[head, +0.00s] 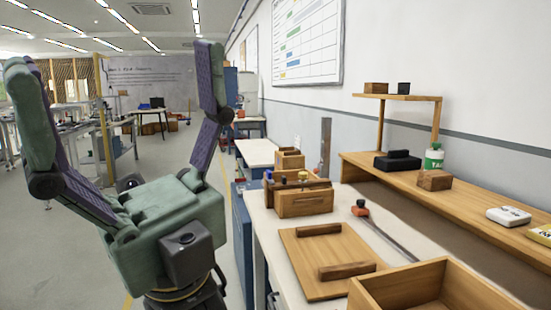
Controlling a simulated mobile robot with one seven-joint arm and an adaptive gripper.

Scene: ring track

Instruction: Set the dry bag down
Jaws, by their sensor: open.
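My gripper (114,62) fills the left of the head view, its two green and purple fingers spread wide and pointing up. It is open, and nothing shows between its fingers. It is over the floor, to the left of the workbench (262,228) in the picture. I cannot make out a dry bag anywhere in this view.
A wooden tray (318,240) with two handles, an open wooden box (375,295) and a wooden caddy (303,203) stand on the bench. A raised wooden shelf (465,207) holds a green-and-white bottle (434,158) and small items. Floor is open behind my gripper.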

